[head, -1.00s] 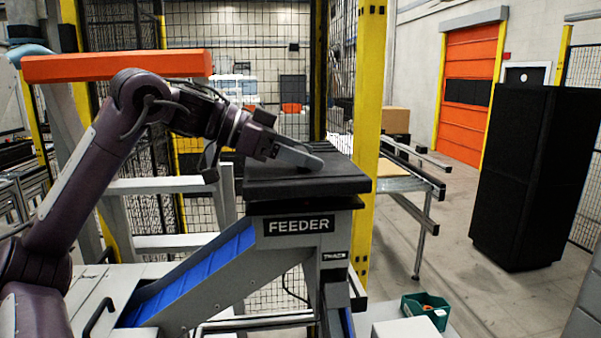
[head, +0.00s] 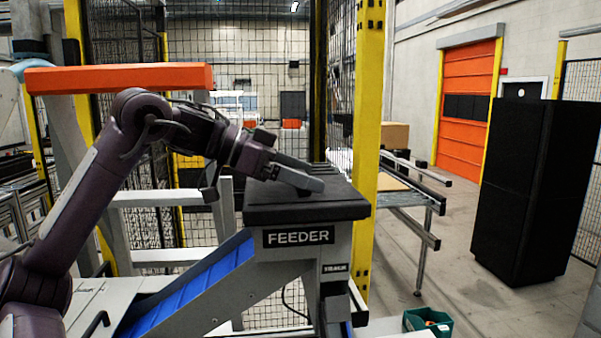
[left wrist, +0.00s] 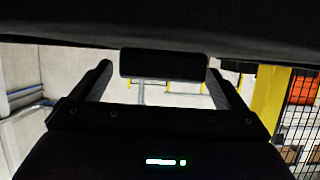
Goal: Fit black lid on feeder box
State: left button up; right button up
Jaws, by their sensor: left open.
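The black lid (head: 308,212) lies flat on top of the grey feeder box (head: 292,260), which carries a FEEDER label. No gap shows between lid and box on the front side; the far side is hidden. My left gripper (head: 312,184) is over the lid's top, with its fingers close above it. In the left wrist view the left gripper (left wrist: 163,85) is open, with a dark block (left wrist: 165,65), seemingly the lid's handle, between its fingers. The lid's dark surface (left wrist: 160,25) fills the top of that view. My right gripper is not in view.
A blue chute (head: 190,290) slopes down left from the feeder. A yellow post (head: 367,130) stands close to its right. An orange beam (head: 120,77) is behind my left arm. A green bin (head: 428,322) sits low at right. A black cabinet (head: 525,190) stands farther right.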

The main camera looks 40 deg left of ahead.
pick_arm(q)
jog(key=shift+r, duration=0.1)
jog(key=shift+r+p, duration=0.25)
jog(key=shift+p, duration=0.1)
jog(key=shift+s+a+r, duration=0.1)
jog(key=shift+s+a, duration=0.05)
jog(key=shift+a, duration=0.2)
jog(key=b+v, duration=0.2)
jog(key=v, duration=0.9)
jog(key=shift+s, duration=0.2)
jog(key=shift+d, duration=0.1)
